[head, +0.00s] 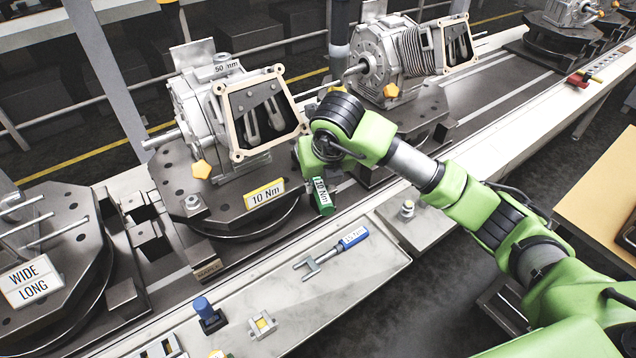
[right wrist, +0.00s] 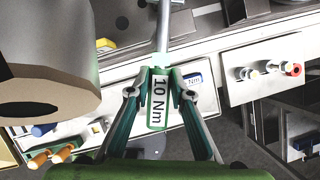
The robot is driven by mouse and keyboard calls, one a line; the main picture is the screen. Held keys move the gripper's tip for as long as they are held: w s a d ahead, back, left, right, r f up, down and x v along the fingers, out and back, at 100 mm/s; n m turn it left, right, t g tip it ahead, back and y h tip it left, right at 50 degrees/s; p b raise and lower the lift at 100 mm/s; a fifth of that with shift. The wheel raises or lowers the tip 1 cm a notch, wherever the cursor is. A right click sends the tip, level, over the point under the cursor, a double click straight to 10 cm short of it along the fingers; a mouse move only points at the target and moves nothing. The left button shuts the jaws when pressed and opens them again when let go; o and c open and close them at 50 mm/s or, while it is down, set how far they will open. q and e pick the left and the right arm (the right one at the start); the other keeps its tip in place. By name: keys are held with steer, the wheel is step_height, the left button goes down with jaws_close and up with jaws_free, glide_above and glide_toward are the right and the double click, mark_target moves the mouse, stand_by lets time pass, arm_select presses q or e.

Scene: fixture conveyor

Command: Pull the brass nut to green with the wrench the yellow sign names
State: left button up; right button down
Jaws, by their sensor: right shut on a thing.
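The yellow-edged sign (head: 264,193) reads 10 Nm and stands at the front of the middle fixture. My right gripper (head: 314,170) is shut on the green-handled wrench (head: 323,197), labelled 10 Nm. In the right wrist view, the green handle (right wrist: 157,103) sits between the fingers (right wrist: 161,78), and its grey shaft runs away toward the top. The wrench's far end is out of clear sight. A blue-handled wrench (head: 350,240) with an open fork lies on the bench, its label too small to read surely. I cannot pick out the brass nut. My left gripper is not in view.
A grey gear housing (head: 195,115) stands on the middle fixture, with a finned one (head: 415,50) behind it to the right. A WIDE LONG sign (head: 32,283) is at the left. The pale bench ledge (head: 345,290) has free room around the blue wrench.

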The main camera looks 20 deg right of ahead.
steer(key=shift+d, duration=0.15)
steer(key=shift+d+n+b, duration=0.3)
steer(key=shift+n+b, duration=0.1)
steer(key=shift+w, duration=0.1)
stand_by(0.4)
steer(key=shift+d+r+y+b, duration=0.1)
steer(key=shift+d+y+b, duration=0.2)
steer(key=shift+b, duration=0.05)
steer(key=shift+n, duration=0.3)
steer(key=shift+d+b, duration=0.3)
steer(key=shift+r, duration=0.35)
steer(key=shift+r+p, duration=0.35)
steer(key=shift+r, duration=0.15)
